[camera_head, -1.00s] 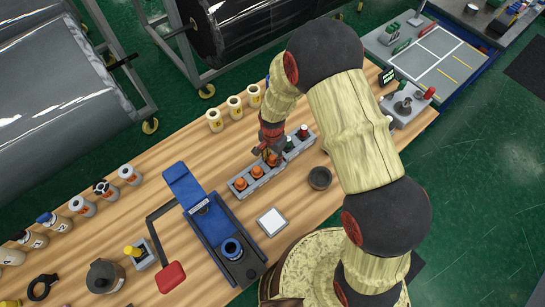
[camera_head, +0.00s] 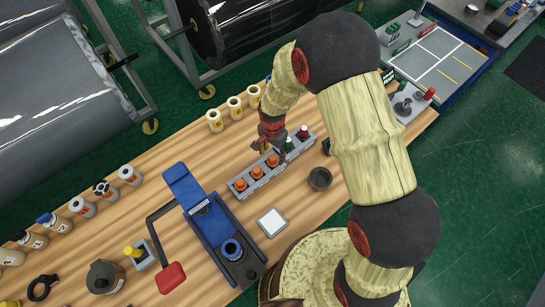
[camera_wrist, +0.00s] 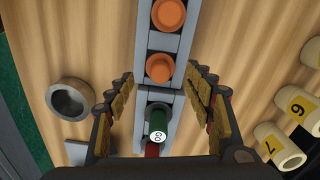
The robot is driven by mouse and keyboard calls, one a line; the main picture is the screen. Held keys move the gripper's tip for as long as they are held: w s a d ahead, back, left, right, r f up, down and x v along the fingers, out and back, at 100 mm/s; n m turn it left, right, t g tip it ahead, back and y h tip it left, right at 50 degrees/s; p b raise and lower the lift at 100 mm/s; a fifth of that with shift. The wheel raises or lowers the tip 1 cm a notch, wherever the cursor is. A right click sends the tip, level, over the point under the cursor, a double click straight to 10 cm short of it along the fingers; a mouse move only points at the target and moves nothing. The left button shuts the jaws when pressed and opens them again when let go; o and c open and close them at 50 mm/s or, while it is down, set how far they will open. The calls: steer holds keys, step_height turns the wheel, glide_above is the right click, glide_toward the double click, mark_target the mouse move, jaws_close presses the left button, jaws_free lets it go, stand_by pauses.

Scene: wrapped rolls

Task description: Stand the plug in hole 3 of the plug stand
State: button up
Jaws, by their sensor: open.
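The grey plug stand (camera_head: 236,190) lies on the wooden table. Three orange plugs stand upright in it: a left one (camera_head: 240,184), a middle one (camera_head: 257,172) and a right one (camera_head: 272,160). The wrist view shows two of them, a nearer one (camera_wrist: 160,67) and a farther one (camera_wrist: 168,14). I cannot read hole numbers. My gripper (camera_wrist: 162,80) is open and empty above the right end of the stand. Its fingers spread to either side of the row, apart from the nearer orange plug. In the head view my gripper (camera_head: 273,146) partly hides the stand's right end.
A grey block beyond the stand holds a green piece marked GO (camera_wrist: 157,125) and a red piece (camera_head: 303,131). A dark cup (camera_head: 320,178) stands beside it. Numbered cream rolls (camera_head: 235,108) stand behind. A blue device (camera_head: 214,232) and white pad (camera_head: 272,222) are in front.

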step_height(320, 180, up, 8)
step_height(320, 180, up, 12)
steer(key=n+t, duration=0.1)
steer(key=n, duration=0.1)
glide_above(273, 157)
steer(key=s+d, duration=0.1)
steer(key=d, duration=0.3)
steer(key=s+d+r+n+t, duration=0.2)
steer(key=s+d+r, duration=0.3)
steer(key=s+r, duration=0.4)
steer(key=s+d+r+n+t, duration=0.2)
steer(key=s+d+r+n, duration=0.3)
steer(key=s+r, duration=0.5)
steer(key=shift+r+t, duration=0.2)
steer(key=shift+t, duration=0.1)
step_height(273, 157, down, 15)
steer(key=b, duration=1.4)
steer(key=shift+r+b, duration=0.2)
steer(key=shift+b, duration=0.1)
